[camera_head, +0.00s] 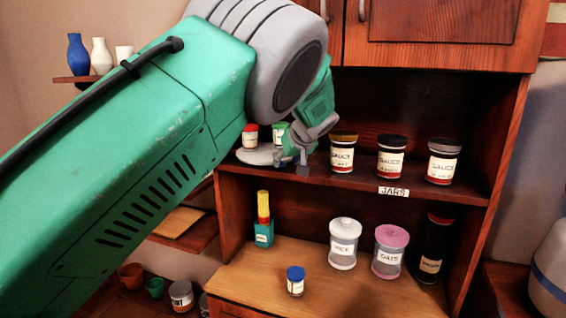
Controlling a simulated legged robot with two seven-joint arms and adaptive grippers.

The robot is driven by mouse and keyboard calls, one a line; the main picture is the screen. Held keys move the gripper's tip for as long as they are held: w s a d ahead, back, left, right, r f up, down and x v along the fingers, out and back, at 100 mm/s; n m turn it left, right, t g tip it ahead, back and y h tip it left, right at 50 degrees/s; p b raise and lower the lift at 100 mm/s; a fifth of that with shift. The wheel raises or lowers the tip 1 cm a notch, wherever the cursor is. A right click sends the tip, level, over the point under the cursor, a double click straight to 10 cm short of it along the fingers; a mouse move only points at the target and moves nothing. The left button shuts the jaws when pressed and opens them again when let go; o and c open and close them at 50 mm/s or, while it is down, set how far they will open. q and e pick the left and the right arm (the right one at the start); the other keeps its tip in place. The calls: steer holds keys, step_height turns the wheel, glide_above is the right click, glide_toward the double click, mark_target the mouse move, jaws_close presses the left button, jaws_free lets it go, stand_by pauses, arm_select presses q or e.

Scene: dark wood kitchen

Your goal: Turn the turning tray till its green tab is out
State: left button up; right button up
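The turning tray (258,157) is a pale grey disc on the upper shelf of the cabinet, at its left end. A jar with a red lid (250,137) and a jar with a green lid (279,134) stand on it. My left gripper (295,160) points down at the tray's right edge, very close to it; I cannot tell whether it touches. The gripper is small and partly overlapped by its own links, so its opening is unclear. I cannot make out the green tab apart from the green gripper parts. My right gripper is not in view.
Sauce jars (391,157) stand right of the gripper on the same shelf, above a JARS label (393,191). Below are a green bottle (264,225), a blue-lidded jar (295,281), a white-lidded canister (344,244) and a pink-lidded one (390,251). My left arm hides much of the left side.

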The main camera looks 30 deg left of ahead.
arm_select(q)
steer(key=shift+d, duration=0.1)
steer(key=shift+c, duration=0.4)
steer(key=shift+s+r, duration=0.1)
steer(key=shift+r, duration=0.05)
steer(key=c, duration=0.7)
steer(key=shift+s+a, duration=0.1)
steer(key=shift+a, duration=0.2)
jaws_close()
steer(key=shift+s+a, duration=0.15)
steer(key=shift+a, duration=0.2)
steer(key=shift+o, duration=1.5)
jaws_free()
steer(key=shift+s+a, duration=0.15)
steer(key=shift+a, duration=0.05)
steer(key=o, duration=0.5)
steer(key=shift+a, duration=0.15)
steer(key=shift+w+a+f, duration=0.15)
steer(key=shift+w+f, duration=0.2)
steer(key=shift+w, duration=0.05)
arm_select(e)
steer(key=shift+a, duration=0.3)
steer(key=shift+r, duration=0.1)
